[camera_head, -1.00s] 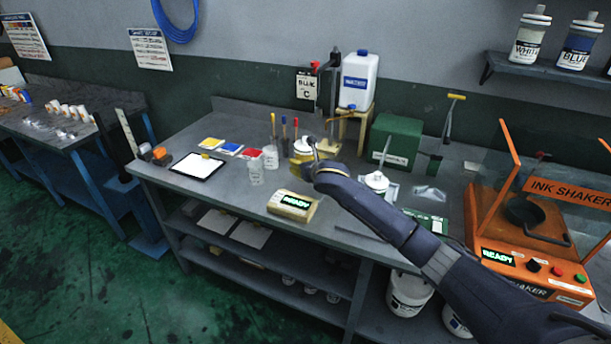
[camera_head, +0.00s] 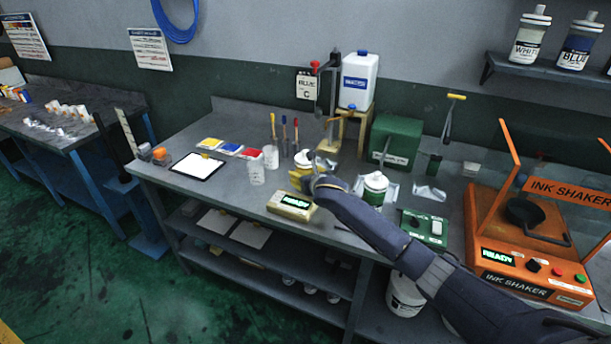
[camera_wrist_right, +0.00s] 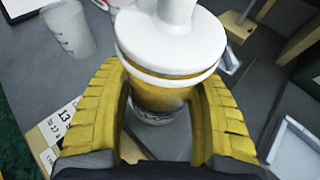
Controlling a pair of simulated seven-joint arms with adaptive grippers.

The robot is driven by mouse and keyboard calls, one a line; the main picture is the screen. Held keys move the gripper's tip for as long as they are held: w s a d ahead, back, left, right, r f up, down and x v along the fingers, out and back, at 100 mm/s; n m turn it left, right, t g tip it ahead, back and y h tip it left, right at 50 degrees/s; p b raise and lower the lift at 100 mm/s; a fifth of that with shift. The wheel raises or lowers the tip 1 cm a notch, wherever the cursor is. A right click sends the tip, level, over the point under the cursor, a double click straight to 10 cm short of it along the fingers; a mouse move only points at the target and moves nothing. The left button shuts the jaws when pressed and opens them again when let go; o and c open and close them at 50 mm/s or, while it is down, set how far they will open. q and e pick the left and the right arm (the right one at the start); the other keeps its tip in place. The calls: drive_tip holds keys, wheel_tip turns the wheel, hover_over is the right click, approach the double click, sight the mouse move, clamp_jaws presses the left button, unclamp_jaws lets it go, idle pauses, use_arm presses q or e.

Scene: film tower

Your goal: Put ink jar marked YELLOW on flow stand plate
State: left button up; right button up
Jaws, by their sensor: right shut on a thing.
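My right gripper (camera_head: 306,179) is shut on a jar with a white lid (camera_head: 303,159). In the right wrist view my yellow fingers (camera_wrist_right: 172,125) close around both sides of the jar (camera_wrist_right: 160,95). Its body looks yellow, with dark print low down; the word on it is not readable. It is upright over the middle of the bench; whether its base touches the top is unclear. A tall stand with a red knob (camera_head: 315,65) is at the back, by a hanging card. I cannot clearly make out which surface is the flow stand plate. My left gripper is not in view.
A beige device reading READY (camera_head: 292,206) sits at the bench's front edge. Clear cups (camera_head: 257,170) stand left of the jar. The orange ink shaker (camera_head: 530,235) is at the right.

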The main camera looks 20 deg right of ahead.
drive_tip(key=o, duration=1.6)
drive_tip(key=shift+f, duration=0.1)
drive_tip(key=shift+s+r, duration=0.2)
drive_tip(key=v, duration=1.1)
drive_tip(key=shift+s+d+r, duration=0.1)
drive_tip(key=shift+s, duration=0.2)
